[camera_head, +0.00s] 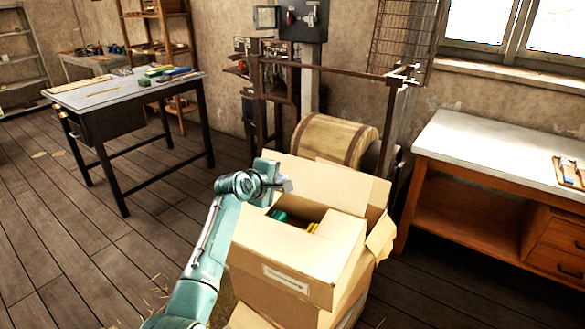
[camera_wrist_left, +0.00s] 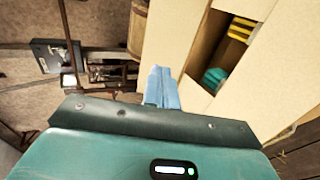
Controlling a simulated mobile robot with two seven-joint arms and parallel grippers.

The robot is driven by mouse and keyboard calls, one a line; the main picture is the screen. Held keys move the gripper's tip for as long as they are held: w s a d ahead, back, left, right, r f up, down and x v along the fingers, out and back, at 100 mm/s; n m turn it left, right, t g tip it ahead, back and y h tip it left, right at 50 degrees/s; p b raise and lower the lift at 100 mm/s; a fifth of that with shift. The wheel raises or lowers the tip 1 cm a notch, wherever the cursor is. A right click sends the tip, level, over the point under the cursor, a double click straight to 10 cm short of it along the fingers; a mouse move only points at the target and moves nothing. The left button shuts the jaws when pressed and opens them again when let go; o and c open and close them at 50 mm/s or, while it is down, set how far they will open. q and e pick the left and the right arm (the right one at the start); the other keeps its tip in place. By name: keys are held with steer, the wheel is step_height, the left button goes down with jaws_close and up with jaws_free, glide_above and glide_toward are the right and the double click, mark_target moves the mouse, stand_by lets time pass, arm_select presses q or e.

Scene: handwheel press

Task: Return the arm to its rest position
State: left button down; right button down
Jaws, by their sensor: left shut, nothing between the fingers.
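My left arm comes in from the bottom left of the head view, teal and bent at the wrist. My left gripper (camera_head: 286,186) is in front of the open cardboard box (camera_head: 290,255), near its upper left flap. In the left wrist view the gripper's fingers (camera_wrist_left: 161,88) are together with nothing between them, and the box (camera_wrist_left: 168,40) fills the upper right. My right arm and gripper are not in view.
Teal and yellow items lie inside the box. A wooden barrel (camera_head: 335,140) and the press frame (camera_head: 290,65) stand behind it. A table (camera_head: 110,92) is at the left, a workbench (camera_head: 490,150) at the right. The plank floor (camera_head: 120,235) at left is mostly clear.

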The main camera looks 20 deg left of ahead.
arm_select(q)
steer(key=s+f+m, duration=0.1)
steer(key=s+f, duration=0.1)
steer(key=f, duration=0.1)
steer(key=s+f+m, duration=0.1)
steer(key=s+f, duration=0.1)
steer(key=f, duration=0.1)
steer(key=s+f+m, duration=0.1)
steer(key=s+f, duration=0.1)
steer(key=f, duration=0.1)
steer(key=shift+s+a+g+y, duration=0.2)
steer(key=shift+g+y, duration=0.1)
steer(key=shift+y, duration=0.1)
steer(key=s+d+f+m, duration=0.2)
steer(key=s+f+m, duration=0.2)
steer(key=s, duration=0.7)
steer(key=s+d+f+m+g, duration=0.1)
steer(key=s+f+m, duration=0.4)
steer(key=s, duration=0.7)
steer(key=s+d+f+m+g, duration=0.1)
steer(key=s+d+f+m, duration=0.3)
steer(key=s, duration=0.7)
steer(key=shift+s+f+m, duration=0.4)
steer(key=shift+f+m, duration=0.05)
steer(key=shift+m, duration=0.65)
steer(key=shift+d, duration=0.1)
